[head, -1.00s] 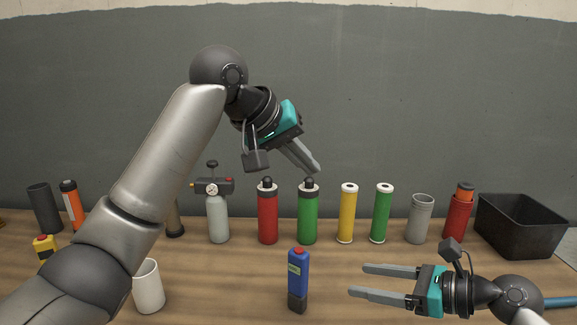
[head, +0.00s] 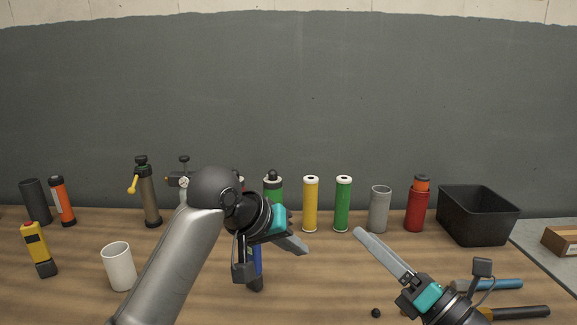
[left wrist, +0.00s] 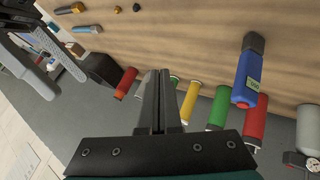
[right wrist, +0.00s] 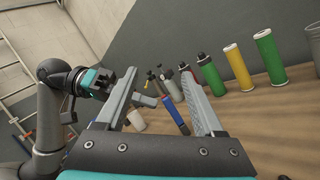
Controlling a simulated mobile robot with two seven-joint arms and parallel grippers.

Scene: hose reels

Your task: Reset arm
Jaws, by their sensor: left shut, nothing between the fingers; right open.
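My right gripper (head: 372,250) is open and empty at the lower right of the head view, raised above the table. In the right wrist view its two fingers (right wrist: 165,90) are well apart, and the left gripper (right wrist: 128,85) shows beyond them.
Along the back stand a yellow cylinder (head: 310,205), a green cylinder (head: 343,205), a grey cup (head: 379,210), a red container (head: 416,205) and a black bin (head: 478,215). Handled tools (head: 515,312) lie at right.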

